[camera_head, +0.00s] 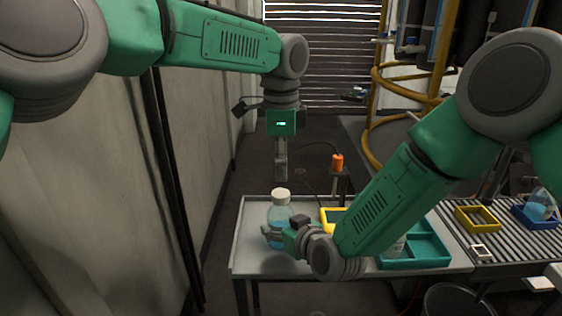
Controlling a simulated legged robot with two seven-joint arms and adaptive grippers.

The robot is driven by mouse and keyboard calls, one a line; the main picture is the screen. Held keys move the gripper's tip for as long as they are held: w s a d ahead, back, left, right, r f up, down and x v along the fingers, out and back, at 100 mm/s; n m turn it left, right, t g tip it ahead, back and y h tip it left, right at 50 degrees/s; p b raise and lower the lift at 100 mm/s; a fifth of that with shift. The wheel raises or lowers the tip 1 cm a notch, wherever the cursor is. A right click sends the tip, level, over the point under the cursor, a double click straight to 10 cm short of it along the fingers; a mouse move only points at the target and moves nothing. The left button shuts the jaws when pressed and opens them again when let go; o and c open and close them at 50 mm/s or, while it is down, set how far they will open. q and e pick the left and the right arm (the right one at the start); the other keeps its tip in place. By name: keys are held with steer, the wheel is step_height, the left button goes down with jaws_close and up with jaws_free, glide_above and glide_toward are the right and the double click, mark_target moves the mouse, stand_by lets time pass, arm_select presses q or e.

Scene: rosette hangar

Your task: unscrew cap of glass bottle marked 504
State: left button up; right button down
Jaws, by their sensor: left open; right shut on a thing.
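A glass bottle (279,213) with blue liquid and a white cap (281,194) stands upright near the left side of the table. The number on it cannot be read. My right gripper (272,236) comes in from the right and is shut on the bottle's lower body, hiding part of it. My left gripper (281,166) points straight down above the cap, with a small gap between them. It is open and empty, though its fingers look narrow from this side.
The grey table (251,252) also holds a yellow tray (332,215) and a teal divided tray (428,246), partly behind my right arm. An orange object (338,161) stands behind. To the right is a roller conveyor (510,240) with a yellow frame (477,217) and a flask (540,207). A wall (190,130) rises at left.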

mark_target(282, 192)
arm_select(q)
step_height(282, 192, down, 8)
steer(key=shift+r, duration=0.25)
jaws_close()
steer(key=n, duration=0.5)
steer(key=shift+r, duration=0.1)
steer(key=n, duration=0.4)
steer(key=shift+n, duration=0.4)
steer(key=n, duration=0.3)
steer(key=shift+d, duration=0.1)
